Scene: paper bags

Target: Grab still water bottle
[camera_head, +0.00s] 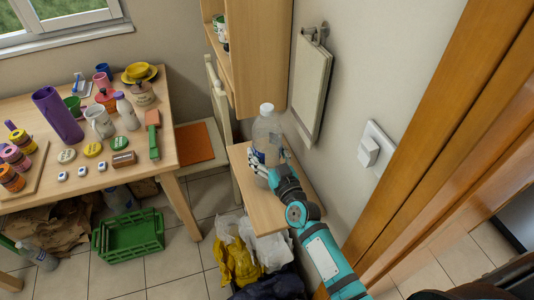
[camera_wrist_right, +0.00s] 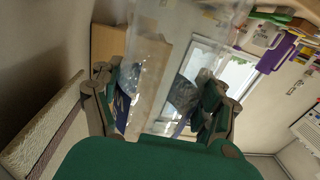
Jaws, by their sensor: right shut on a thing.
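A clear plastic bottle (camera_head: 267,130) with a white cap stands upright over the small wooden wall table (camera_head: 265,215). My right gripper (camera_head: 264,168) is shut around its lower part. In the right wrist view the see-through bottle (camera_wrist_right: 150,70) lies between the two fingers of my right gripper (camera_wrist_right: 162,100). I cannot tell whether its base touches the table; the hand hides it. Another clear bottle (camera_head: 38,256) lies on the floor at the lower left. My left gripper is not in view.
A larger table (camera_head: 168,160) at the left holds cups, a purple jug (camera_head: 58,115) and jars. A green crate (camera_head: 128,234) and plastic bags (camera_head: 238,250) are on the floor. A wooden cabinet (camera_head: 259,60) and folded wall panel (camera_head: 312,85) are close to the bottle.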

